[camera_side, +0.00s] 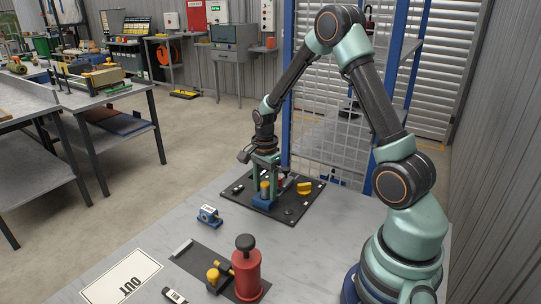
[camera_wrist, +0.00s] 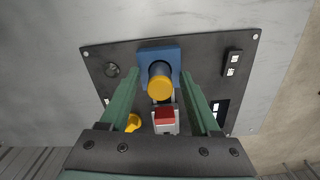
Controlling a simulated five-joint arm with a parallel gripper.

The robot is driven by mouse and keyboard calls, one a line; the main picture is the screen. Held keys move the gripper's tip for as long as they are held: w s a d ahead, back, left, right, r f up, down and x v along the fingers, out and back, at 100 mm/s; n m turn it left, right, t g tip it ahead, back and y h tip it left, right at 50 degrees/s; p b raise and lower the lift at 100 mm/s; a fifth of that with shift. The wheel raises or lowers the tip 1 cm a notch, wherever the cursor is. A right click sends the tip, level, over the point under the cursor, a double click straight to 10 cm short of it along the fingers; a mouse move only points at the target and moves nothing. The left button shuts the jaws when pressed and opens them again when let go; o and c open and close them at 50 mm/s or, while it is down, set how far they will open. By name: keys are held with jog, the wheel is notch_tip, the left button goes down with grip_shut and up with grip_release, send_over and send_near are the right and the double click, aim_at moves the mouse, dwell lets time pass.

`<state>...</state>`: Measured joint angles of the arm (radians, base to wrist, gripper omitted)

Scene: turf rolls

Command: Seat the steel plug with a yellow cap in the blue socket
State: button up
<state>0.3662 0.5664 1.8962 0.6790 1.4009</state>
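The steel plug with a yellow cap (camera_wrist: 160,88) stands in the blue socket (camera_wrist: 173,54), its dark body running down into the opening. How deep it sits I cannot tell. My gripper (camera_wrist: 160,82) is open, with one green finger on each side of the plug and a visible gap to both. In the side view my gripper (camera_side: 266,178) is low over the socket and partly hides the plug.
The dark board (camera_side: 275,212) also carries a yellow part (camera_side: 304,188), a red-and-white part (camera_wrist: 166,120) and black blocks (camera_wrist: 232,63). A blue-and-white block (camera_side: 208,215), a red cylinder with a black knob (camera_side: 246,272) and an OUT sign (camera_side: 122,280) are on the grey table nearer the camera.

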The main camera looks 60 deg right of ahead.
aim_at(265, 183)
jog(key=shift+r, duration=0.1)
notch_tip(265, 183, up, 12)
jog(key=s+a+r+n+t, duration=0.2)
jog(key=s+a+r+n, duration=0.2)
jog(key=a+n, duration=0.3)
jog(key=s+a+r+n+t, duration=0.3)
jog(key=s+a+r+n, duration=0.2)
jog(key=n, duration=0.8)
jog(key=a, duration=0.2)
jog(key=shift+s+a+r+t, duration=0.15)
jog(key=shift+s+a+t, duration=0.1)
jog(key=shift+a+t, duration=0.05)
